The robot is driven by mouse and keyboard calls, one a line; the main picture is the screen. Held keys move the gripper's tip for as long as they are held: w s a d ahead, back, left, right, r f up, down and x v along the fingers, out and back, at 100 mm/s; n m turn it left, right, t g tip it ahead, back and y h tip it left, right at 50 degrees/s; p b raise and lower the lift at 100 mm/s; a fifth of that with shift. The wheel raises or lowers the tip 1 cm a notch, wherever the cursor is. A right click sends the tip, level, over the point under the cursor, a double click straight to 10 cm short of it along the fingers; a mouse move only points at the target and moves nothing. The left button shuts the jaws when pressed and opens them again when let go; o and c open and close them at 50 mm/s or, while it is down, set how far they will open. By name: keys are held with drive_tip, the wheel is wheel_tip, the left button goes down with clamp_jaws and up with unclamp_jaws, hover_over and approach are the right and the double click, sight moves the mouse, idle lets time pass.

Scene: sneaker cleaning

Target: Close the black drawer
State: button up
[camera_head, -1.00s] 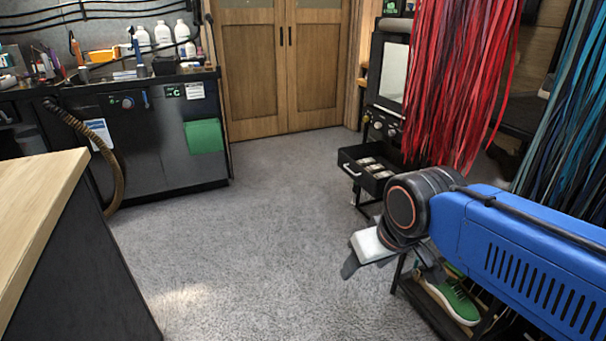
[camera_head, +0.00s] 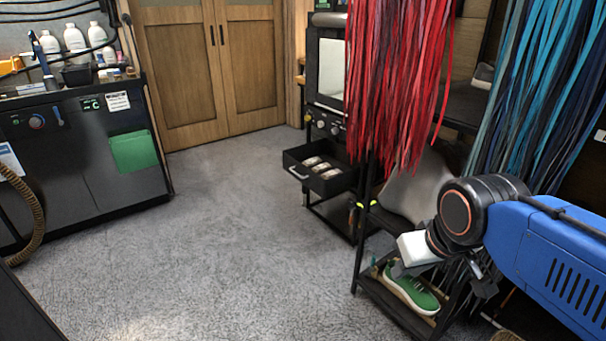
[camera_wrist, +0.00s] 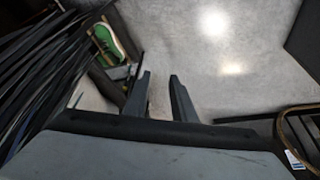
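The black drawer (camera_head: 325,183) stands pulled out of the black unit near the middle of the head view. It has a pale handle (camera_head: 298,173) on its front and several light round items inside. My gripper (camera_wrist: 160,85) points at the floor in the wrist view, its two fingers apart with nothing between them. In the head view my gripper is at the lower right, to the right of the drawer and nearer to me, well apart from it. My arm partly hides the fingers there.
Red laces (camera_head: 400,80) hang in front of the unit, and blue laces (camera_head: 540,90) hang farther right. A green sneaker (camera_head: 412,290) sits on a low black rack (camera_head: 378,293) beneath my gripper. A dark cabinet (camera_head: 85,150) stands at left. The grey floor between is clear.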

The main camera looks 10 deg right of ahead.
drive_tip(key=shift+h, duration=0.4)
drive_tip(key=w+r, duration=0.1)
drive_tip(key=w, duration=0.2)
drive_tip(key=w+r, duration=0.1)
drive_tip(key=w, duration=0.1)
drive_tip(key=w+d+r, duration=0.1)
drive_tip(key=w, duration=0.2)
drive_tip(key=shift+w+r, duration=0.3)
drive_tip(key=shift+w, duration=0.05)
clamp_jaws()
drive_tip(key=w+a+r+n+h, duration=0.1)
drive_tip(key=w+r+h, duration=0.1)
drive_tip(key=w, duration=2.6)
drive_tip(key=w+a+f+n+t, duration=0.15)
drive_tip(key=w+f, duration=0.25)
drive_tip(key=w, duration=0.6)
drive_tip(key=w+a+f+g, duration=0.1)
drive_tip(key=w+a+f, duration=0.25)
drive_tip(key=w, duration=0.65)
drive_tip(key=n+t, duration=0.1)
approach(311, 172)
wheel_tip(311, 172, down, 6)
drive_tip(key=s+a, duration=0.1)
drive_tip(key=a, duration=0.1)
drive_tip(key=shift+w+d+r, duration=0.1)
drive_tip(key=shift+w+d, duration=0.3)
drive_tip(key=shift+d, duration=0.4)
drive_tip(key=shift+w+d+r, duration=0.15)
drive_tip(key=shift+w+d, duration=0.25)
drive_tip(key=shift+d, duration=0.45)
